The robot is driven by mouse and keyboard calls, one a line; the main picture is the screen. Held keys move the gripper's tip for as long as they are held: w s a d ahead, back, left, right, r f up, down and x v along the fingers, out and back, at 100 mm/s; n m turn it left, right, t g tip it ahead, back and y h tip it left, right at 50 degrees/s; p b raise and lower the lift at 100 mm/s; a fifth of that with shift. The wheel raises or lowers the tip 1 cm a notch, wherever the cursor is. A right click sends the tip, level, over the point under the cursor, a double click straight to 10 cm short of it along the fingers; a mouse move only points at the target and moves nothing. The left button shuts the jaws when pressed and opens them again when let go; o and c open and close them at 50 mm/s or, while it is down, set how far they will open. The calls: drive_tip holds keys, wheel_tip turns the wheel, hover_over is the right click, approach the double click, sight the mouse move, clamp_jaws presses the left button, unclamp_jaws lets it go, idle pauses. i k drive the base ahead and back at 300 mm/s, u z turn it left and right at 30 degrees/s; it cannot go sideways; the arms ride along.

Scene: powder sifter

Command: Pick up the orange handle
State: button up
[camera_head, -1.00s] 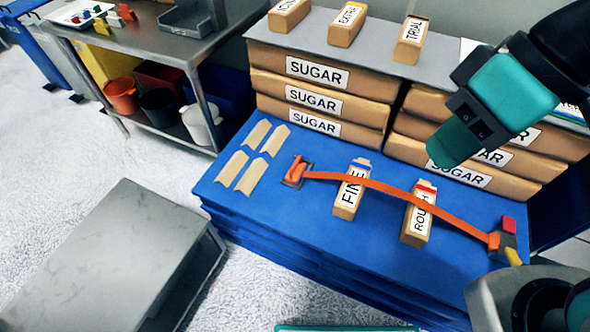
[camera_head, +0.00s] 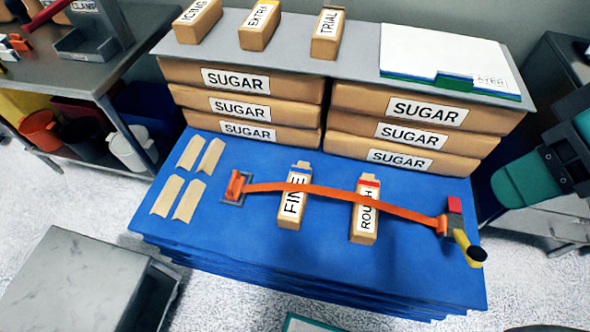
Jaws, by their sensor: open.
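A small orange handle (camera_head: 237,184) stands on a grey plate at the left end of an orange strap (camera_head: 335,191). The plate rests on the blue stacked platform (camera_head: 270,255). The strap passes across a box marked FINE (camera_head: 291,208) and a box marked ROUGH (camera_head: 363,222). Its right end meets an orange piece beside a red block (camera_head: 455,203) and a yellow part (camera_head: 465,245) with a black end. Teal and black links of my arm show at the right edge, well away from the orange handle. My gripper's fingertips are not in view.
Sugar bags (camera_head: 412,109) are stacked behind the platform, under a grey shelf with boxes and papers. Four-sided tan pieces (camera_head: 187,200) lie left of the handle. A metal table (camera_head: 75,275) stands at lower left. The platform's front is clear.

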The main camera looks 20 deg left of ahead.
sight(234, 189)
drive_tip(key=z, duration=0.8)
drive_tip(key=k, duration=1.95)
drive_tip(key=u, duration=1.05)
drive_tip(key=i, duration=1.7)
drive_tip(key=z, duration=0.05)
